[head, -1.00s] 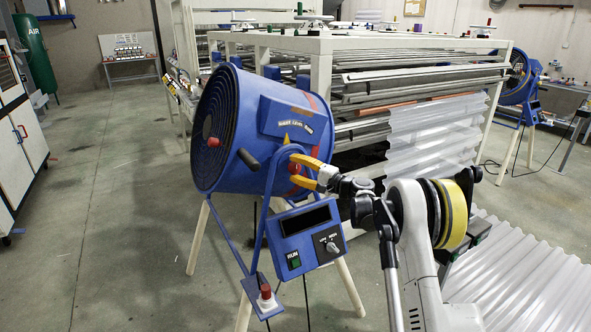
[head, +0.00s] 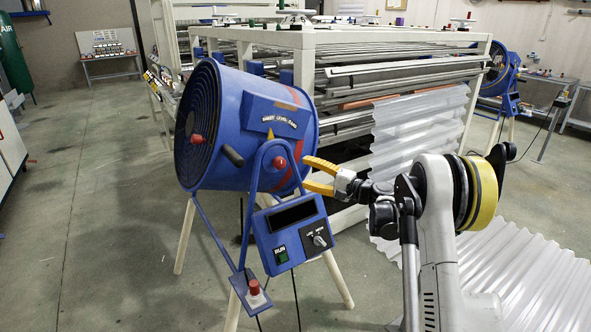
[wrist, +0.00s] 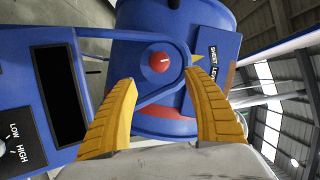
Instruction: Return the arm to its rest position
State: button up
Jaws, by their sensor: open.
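My gripper (head: 308,175) has yellow fingers and is open and empty. In the head view it is beside the right side of the blue drum-shaped blower (head: 240,120), with a gap between the fingertips and the red knob (head: 280,161) on the blower's bracket. In the wrist view my gripper (wrist: 165,105) shows its two fingers spread apart, with the red knob (wrist: 160,62) ahead between them. My arm (head: 430,220) reaches in from the lower right and is bent.
A blue control box (head: 292,226) with a green RUN button and a dial hangs below the blower. A white-framed machine (head: 400,45) with rollers stands behind. Clear corrugated sheet (head: 520,270) runs down behind my arm. The floor at the left (head: 110,220) is clear.

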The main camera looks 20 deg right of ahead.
jog(key=shift+s+d, duration=0.25)
jog(key=shift+s, duration=0.05)
jog(key=s+a+r+n+g+h, duration=0.25)
jog(key=s+a, duration=0.35)
jog(key=s, duration=0.3)
jog(key=s+a+r+n+g+h, duration=0.2)
jog(key=s+a+r+g, duration=0.15)
jog(key=s+a, duration=0.4)
jog(key=s+d+f+n+h, duration=0.1)
jog(key=s+d+h, duration=0.1)
jog(key=s, duration=0.7)
jog(key=s+d+f+n+h, duration=0.1)
jog(key=s+f+n+h, duration=0.1)
jog(key=s, duration=0.8)
jog(key=s+d+f+n+h, duration=0.2)
jog(key=s+h, duration=0.1)
jog(key=s, duration=0.6)
jog(key=shift+s+d+f, duration=0.2)
jog(key=shift+s+d, duration=0.1)
jog(key=shift+n, duration=0.25)
